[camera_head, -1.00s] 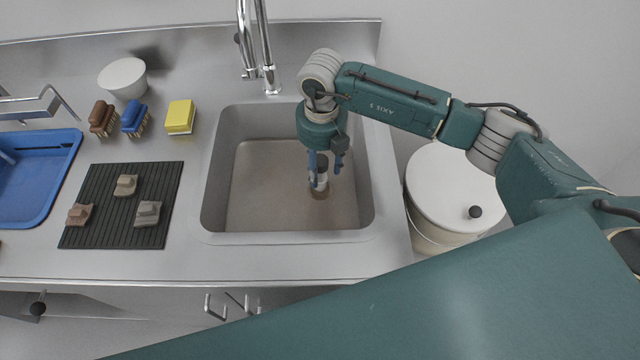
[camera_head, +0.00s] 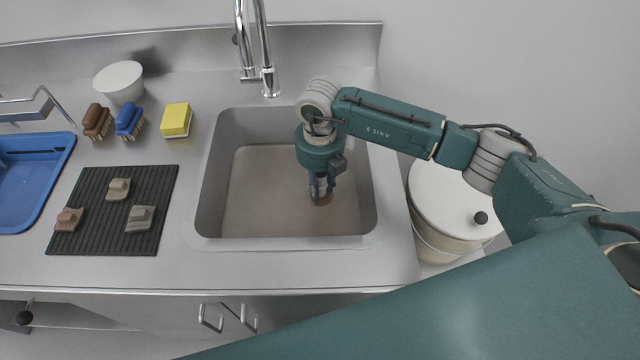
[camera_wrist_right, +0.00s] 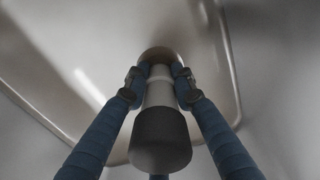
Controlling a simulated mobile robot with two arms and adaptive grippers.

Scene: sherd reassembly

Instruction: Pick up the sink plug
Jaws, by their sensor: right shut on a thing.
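The sink plug (camera_wrist_right: 160,135) has a dark knob on top and a pale stem below it in the right wrist view. My right gripper (camera_wrist_right: 160,75) is shut on its stem, with blue fingers on both sides. In the head view my right gripper (camera_head: 320,195) points down into the sink (camera_head: 260,190), and the plug is mostly hidden between its fingers. The plug's foot is low, at the sink floor; I cannot tell whether it touches. My left gripper is not in view.
The tap (camera_head: 268,80) stands behind the sink. A ribbed black mat (camera_head: 95,205) with sherds, a yellow sponge (camera_head: 176,119), brushes (camera_head: 129,120), a white bowl (camera_head: 120,82) and a blue basin (camera_head: 30,200) lie left. A lidded white bin (camera_head: 455,205) stands right.

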